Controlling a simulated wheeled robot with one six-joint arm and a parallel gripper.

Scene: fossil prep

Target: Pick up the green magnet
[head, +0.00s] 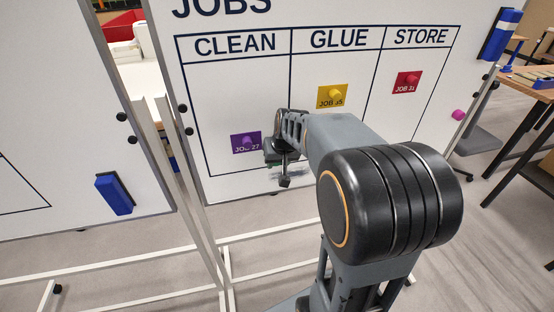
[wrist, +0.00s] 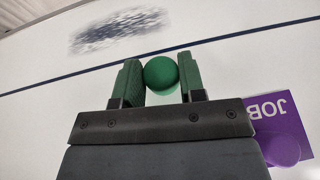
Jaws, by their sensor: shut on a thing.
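The green magnet (wrist: 161,74) is a round green knob between the two green-padded fingers of my gripper (wrist: 161,82) in the wrist view. My gripper is shut on it, close to the whiteboard (wrist: 235,30). In the head view my gripper (head: 281,158) is at the lower part of the CLEAN column, just right of a purple card. The magnet cannot be made out there, behind the gripper and arm. Whether the magnet still touches the board cannot be told.
A purple card (head: 246,142) with a purple magnet is beside my gripper. A yellow card (head: 332,96) is under GLUE and a red card (head: 406,82) under STORE. A pink magnet (head: 458,114) sits at the board's right edge. A dark smudge (wrist: 120,30) marks the board.

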